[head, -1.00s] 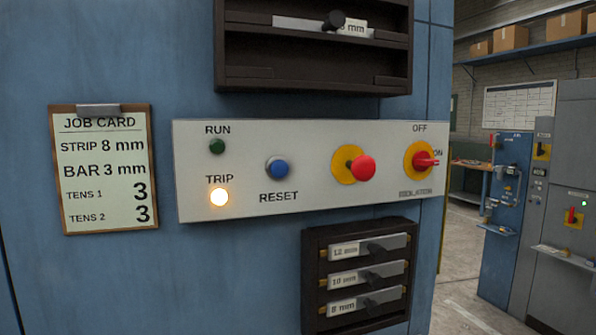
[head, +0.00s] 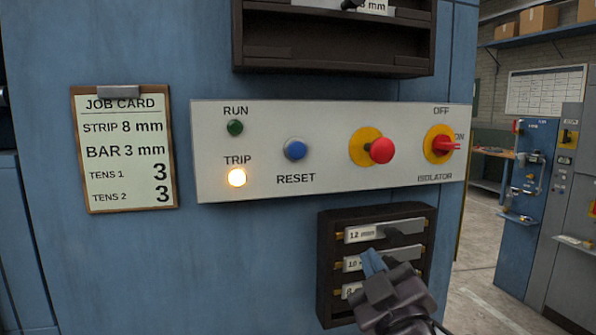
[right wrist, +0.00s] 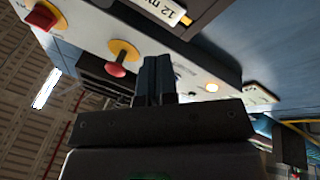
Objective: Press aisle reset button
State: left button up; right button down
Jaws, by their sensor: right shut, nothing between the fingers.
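The blue reset button (head: 295,149) sits on a pale control panel (head: 330,190), above the word RESET. The amber TRIP lamp (head: 236,177) is lit and the green RUN lamp (head: 235,127) looks dark. My right gripper (head: 372,262) is at the lower right, in front of the rack of size bars, below and right of the button and apart from it. In the right wrist view its fingers (right wrist: 156,78) are together and empty; the lit lamp (right wrist: 211,87) shows there, but I cannot make out the blue button. My left gripper is not in view.
A red mushroom button (head: 381,150) and the red isolator switch (head: 446,145) stick out right of the reset button. The bar rack (head: 328,285) hangs below the panel and a dark shelf box (head: 335,60) above. A job card (head: 125,150) hangs at the left.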

aim_at(301, 157)
jog(key=s+a+r+n+t+y, duration=0.1)
jog(key=s+a+r+n+y, duration=0.2)
jog(key=r, duration=0.4)
jog(key=s+a+r+n+t+y, duration=0.1)
jog(key=s+a+r+n+y, duration=0.2)
jog(key=a+r+n+y, duration=0.2)
notch_tip(301, 157, up, 4)
jog(key=shift+f+y, duration=0.2)
jog(key=shift+y, duration=0.2)
jog(key=shift+w+a+b, duration=0.45)
jog(key=shift+w+b, duration=0.05)
jog(key=shift+w, duration=0.9)
jog(key=shift+w+a+b, duration=0.45)
jog(key=shift+w, duration=0.9)
jog(key=shift+w+a+b, duration=0.45)
jog(key=shift+w+b, duration=0.05)
jog(key=shift+w, duration=0.9)
jog(key=shift+w, duration=0.15)
jog(key=shift+w+a, duration=0.15)
jog(key=shift+w, duration=0.15)
